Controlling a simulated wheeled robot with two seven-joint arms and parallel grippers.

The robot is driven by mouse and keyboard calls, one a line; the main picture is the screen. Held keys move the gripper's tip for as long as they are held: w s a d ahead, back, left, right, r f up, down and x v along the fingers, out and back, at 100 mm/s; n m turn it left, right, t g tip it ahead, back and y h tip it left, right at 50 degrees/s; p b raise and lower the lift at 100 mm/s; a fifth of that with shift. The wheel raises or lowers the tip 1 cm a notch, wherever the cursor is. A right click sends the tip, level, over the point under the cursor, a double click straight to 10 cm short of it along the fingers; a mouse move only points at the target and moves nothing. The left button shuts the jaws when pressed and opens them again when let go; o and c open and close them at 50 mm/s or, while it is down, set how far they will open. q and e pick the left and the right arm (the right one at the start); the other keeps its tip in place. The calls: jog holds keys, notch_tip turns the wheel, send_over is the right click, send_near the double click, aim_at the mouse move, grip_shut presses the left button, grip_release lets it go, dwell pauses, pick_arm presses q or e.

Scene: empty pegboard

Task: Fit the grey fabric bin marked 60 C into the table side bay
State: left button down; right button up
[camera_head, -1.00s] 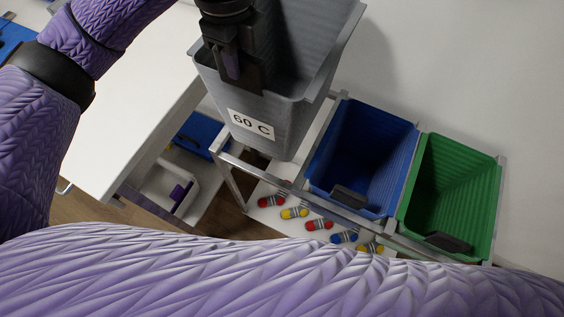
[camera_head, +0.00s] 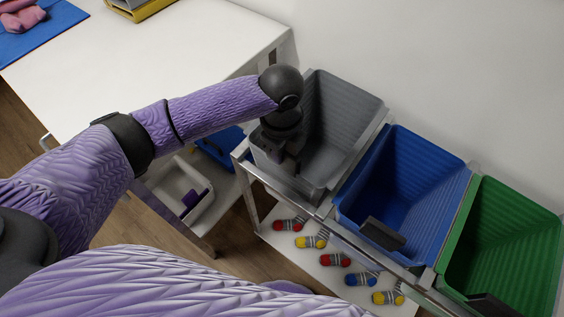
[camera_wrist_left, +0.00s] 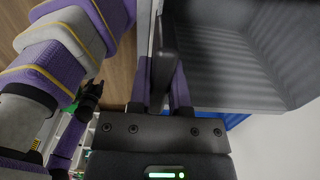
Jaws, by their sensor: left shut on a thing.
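The grey fabric bin (camera_head: 345,110) is in the left bay of the side rack (camera_head: 270,185), left of the blue bin, open side up. Its rim is near the level of the frame rails; I cannot tell whether it is fully seated. My left gripper (camera_head: 289,163) is shut on its front wall, with the arm reaching over from the left. The wrist view shows the left fingers (camera_wrist_left: 165,88) closed at the edge of the bin (camera_wrist_left: 232,65). The 60 C label is hidden. A dark shape, apparently my right gripper (camera_wrist_left: 90,92), shows small in the wrist view; its jaws are unclear.
A blue bin (camera_head: 415,175) and a green bin (camera_head: 510,235) fill the bays to the right. Several coloured rolled items (camera_head: 335,260) lie on the shelf below. The white table (camera_head: 150,70) is left of the rack, with a white caddy (camera_head: 180,195) below it.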

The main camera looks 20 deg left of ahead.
pick_arm(q)
notch_tip(320, 180, down, 4)
jog(key=shift+f+b, duration=0.25)
jog(key=shift+b, duration=0.6)
jog(key=shift+f, duration=0.1)
jog(key=c, duration=0.6)
grip_release()
pick_arm(e)
jog(key=shift+s+d+f, duration=0.25)
jog(key=shift+d+f, duration=0.05)
jog(key=shift+f, duration=0.15)
jog(key=shift+s+d+f, duration=0.25)
jog(key=shift+d+f, duration=0.05)
jog(key=shift+f, duration=0.15)
jog(key=shift+a, duration=0.15)
